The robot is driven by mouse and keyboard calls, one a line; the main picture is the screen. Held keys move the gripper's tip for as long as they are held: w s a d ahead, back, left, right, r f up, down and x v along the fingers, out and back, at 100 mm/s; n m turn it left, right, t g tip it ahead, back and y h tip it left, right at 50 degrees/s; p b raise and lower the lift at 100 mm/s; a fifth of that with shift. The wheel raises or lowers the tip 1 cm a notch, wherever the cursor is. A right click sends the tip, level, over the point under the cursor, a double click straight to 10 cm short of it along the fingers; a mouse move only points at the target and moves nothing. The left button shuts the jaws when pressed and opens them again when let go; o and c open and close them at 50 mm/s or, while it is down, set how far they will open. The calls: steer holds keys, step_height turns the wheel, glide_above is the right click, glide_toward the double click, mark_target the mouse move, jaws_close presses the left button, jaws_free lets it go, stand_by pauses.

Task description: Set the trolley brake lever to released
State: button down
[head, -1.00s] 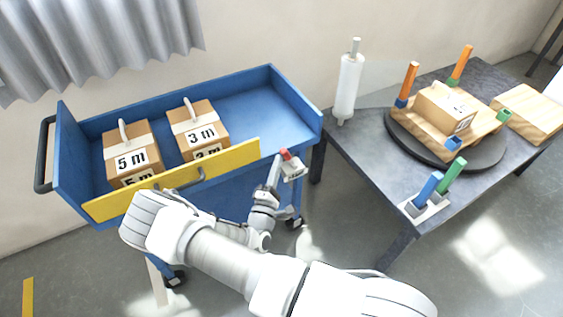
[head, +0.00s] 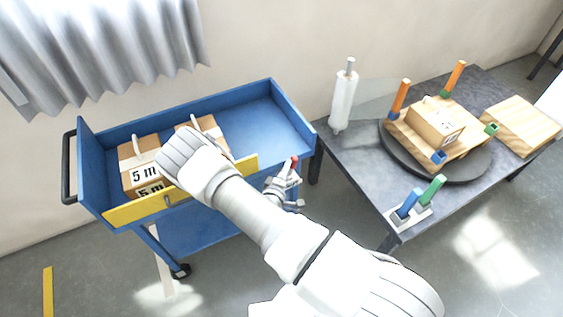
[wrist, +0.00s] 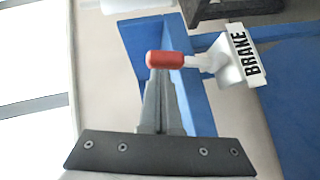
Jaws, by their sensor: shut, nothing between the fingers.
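The brake lever has a red knob (head: 295,161) and sits at the right front end of the blue trolley (head: 265,113). In the wrist view, the red knob (wrist: 165,60) points left from a pale bracket marked BRAKE (wrist: 238,62). My gripper (head: 284,178) is just below and left of the knob in the head view. In the wrist view, the fingers of my gripper (wrist: 157,85) are together, with tips right at the knob; I cannot tell if they touch it. They hold nothing. My gripper and arm hide the bracket in the head view.
A box marked 5 m (head: 140,168) and a second box (head: 208,128) stand in the trolley behind the yellow front panel (head: 125,214). The grey table (head: 350,150) on the right holds a black turntable (head: 405,160) with a wooden fixture.

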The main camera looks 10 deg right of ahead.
steer(key=shift+w+d+p, duration=0.2)
steer(key=shift+d+p, duration=0.05)
steer(key=shift+d, duration=0.3)
steer(key=shift+w+d+p, duration=0.15)
steer(key=shift+d+p, duration=0.05)
steer(key=shift+d, duration=0.3)
steer(key=shift+d+r, duration=0.1)
steer(key=shift+d, duration=0.05)
